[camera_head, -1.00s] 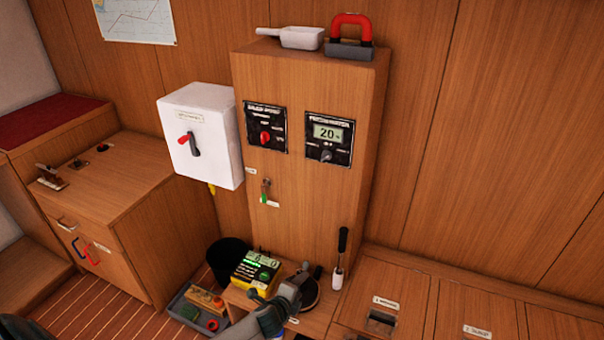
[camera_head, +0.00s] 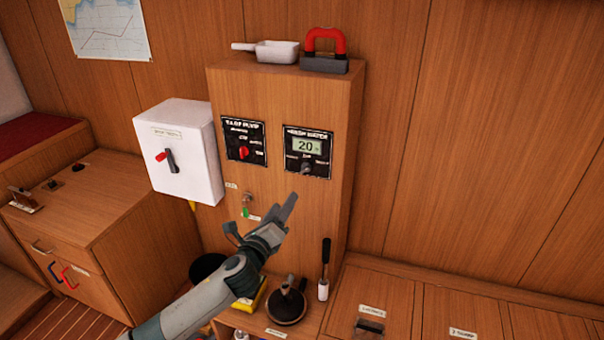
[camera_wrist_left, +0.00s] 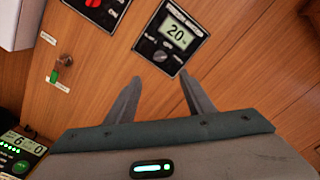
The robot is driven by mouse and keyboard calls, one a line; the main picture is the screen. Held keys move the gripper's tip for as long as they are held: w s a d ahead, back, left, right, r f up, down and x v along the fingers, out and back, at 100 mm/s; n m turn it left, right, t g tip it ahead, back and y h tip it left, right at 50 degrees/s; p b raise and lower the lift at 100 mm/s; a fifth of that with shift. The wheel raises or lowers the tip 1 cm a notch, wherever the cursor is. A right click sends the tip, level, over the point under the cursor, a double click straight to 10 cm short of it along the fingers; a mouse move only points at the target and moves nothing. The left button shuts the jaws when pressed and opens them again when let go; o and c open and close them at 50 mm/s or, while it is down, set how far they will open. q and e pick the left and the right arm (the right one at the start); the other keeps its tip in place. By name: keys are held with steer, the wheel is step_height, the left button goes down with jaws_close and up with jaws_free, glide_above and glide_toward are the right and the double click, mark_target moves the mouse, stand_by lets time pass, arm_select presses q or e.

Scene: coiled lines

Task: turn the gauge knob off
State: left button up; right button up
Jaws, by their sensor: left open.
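The gauge panel (camera_head: 308,152) is a black plate high on the wooden cabinet front, with a lit display reading 20. The gauge knob (camera_head: 306,168) is small and dark, below the display. It also shows in the wrist view (camera_wrist_left: 161,55), just beyond the fingertips. Which label it points to is too small to tell. My left gripper (camera_head: 268,212) is open and empty, below the gauge panel and apart from the knob. In the wrist view its two fingers (camera_wrist_left: 160,75) point up toward the panel. My right gripper is not in view.
A black panel with a red knob (camera_head: 243,152) sits left of the gauge. Below it is a small green-tipped switch (camera_head: 246,211). A white box (camera_head: 182,155) juts out at left. A black-handled lever (camera_head: 324,270) stands at lower right. A scoop (camera_head: 272,52) lies on top.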

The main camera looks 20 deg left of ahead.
mark_target(304, 171)
arm_select(q)
steer(key=w, duration=0.5)
steer(key=w+p, duration=0.1)
steer(key=w, duration=0.5)
steer(key=w+p, duration=0.1)
steer(key=w, duration=0.5)
steer(key=shift+w+d, duration=0.15)
steer(key=shift+d, duration=0.15)
steer(key=shift+c, duration=0.2)
steer(key=c, duration=1)
